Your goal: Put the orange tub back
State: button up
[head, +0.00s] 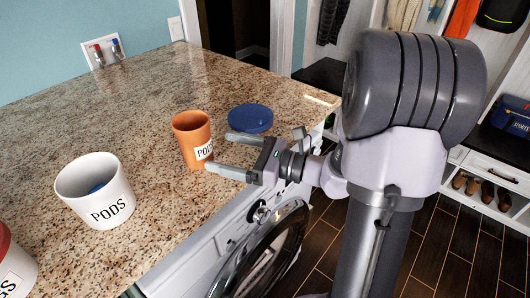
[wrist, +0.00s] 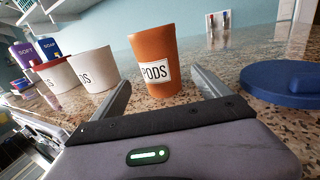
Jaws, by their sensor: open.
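The orange tub (head: 193,139) stands upright on the granite counter, with a white PODS label on its side. In the wrist view the orange tub (wrist: 153,52) is straight ahead, between and beyond my fingers. My gripper (head: 217,153) is open and empty, low over the counter's front edge, with its fingers pointing at the tub. In the wrist view my gripper (wrist: 164,82) shows one finger on each side of the tub's lower part; I cannot tell whether either touches it.
A white PODS tub (head: 97,205) with something blue inside stands left of the orange tub. A blue lid (head: 251,118) lies on the counter at right, close to one finger. Another white tub (head: 12,265) is at the left edge. The counter's back (head: 130,95) is clear.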

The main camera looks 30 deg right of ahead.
jog(key=p+v, duration=0.1)
jog(key=v, duration=0.7)
jog(key=s+a+n+g+h+b, duration=0.1)
jog(key=s+a+n+g+h, duration=0.6)
jog(key=s+a+n, duration=0.6)
jog(key=a+n+h, duration=0.1)
jog(key=n+h, duration=0.1)
jog(key=n, duration=0.8)
jog(key=shift+a+n+g+h+b, duration=0.3)
jog(key=shift+a+g+h+b, duration=0.05)
jog(key=shift+g+h, duration=0.05)
jog(key=shift+s, duration=0.2)
